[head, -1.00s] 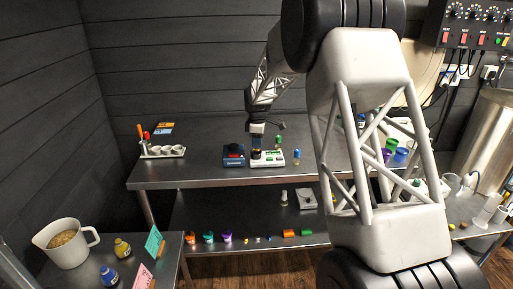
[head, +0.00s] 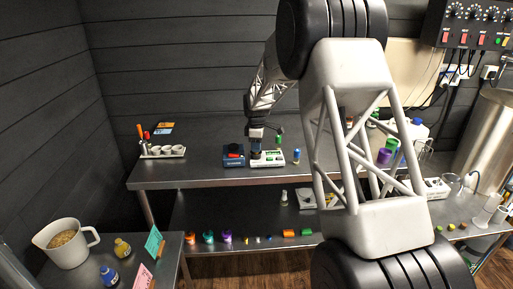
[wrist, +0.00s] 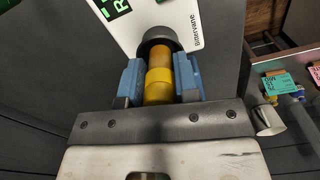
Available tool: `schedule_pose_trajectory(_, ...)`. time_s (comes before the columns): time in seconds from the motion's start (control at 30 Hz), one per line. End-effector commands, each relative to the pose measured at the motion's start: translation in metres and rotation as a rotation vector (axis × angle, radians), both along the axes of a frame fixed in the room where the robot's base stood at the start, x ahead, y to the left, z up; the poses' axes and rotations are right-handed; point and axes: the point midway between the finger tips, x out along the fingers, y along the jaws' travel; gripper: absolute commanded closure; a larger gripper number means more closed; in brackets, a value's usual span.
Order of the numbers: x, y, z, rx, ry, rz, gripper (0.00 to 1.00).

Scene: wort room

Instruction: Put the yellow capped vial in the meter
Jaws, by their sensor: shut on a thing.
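My gripper (wrist: 160,82) is shut on the yellow capped vial (wrist: 158,88), with one blue finger on each side of the cap. The amber body of the vial points away from the gripper, and its far end is at the dark round socket of the white meter (wrist: 195,15). The end looks to be inside the socket's rim, but I cannot tell how deep. In the head view my gripper (head: 256,148) is right above the meter (head: 273,158) on the steel bench, and the vial is hidden there.
A blue device (head: 233,161) stands close to the left of the meter. A green capped vial (head: 278,140) is behind it and a blue capped vial (head: 296,156) to its right.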

Motion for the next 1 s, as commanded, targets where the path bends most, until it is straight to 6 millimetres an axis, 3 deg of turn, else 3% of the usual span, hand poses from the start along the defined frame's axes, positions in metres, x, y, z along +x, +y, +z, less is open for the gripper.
schedule_pose_trajectory(1.0,-0.001,0.0,-0.023,0.0,0.003,0.0,0.91)
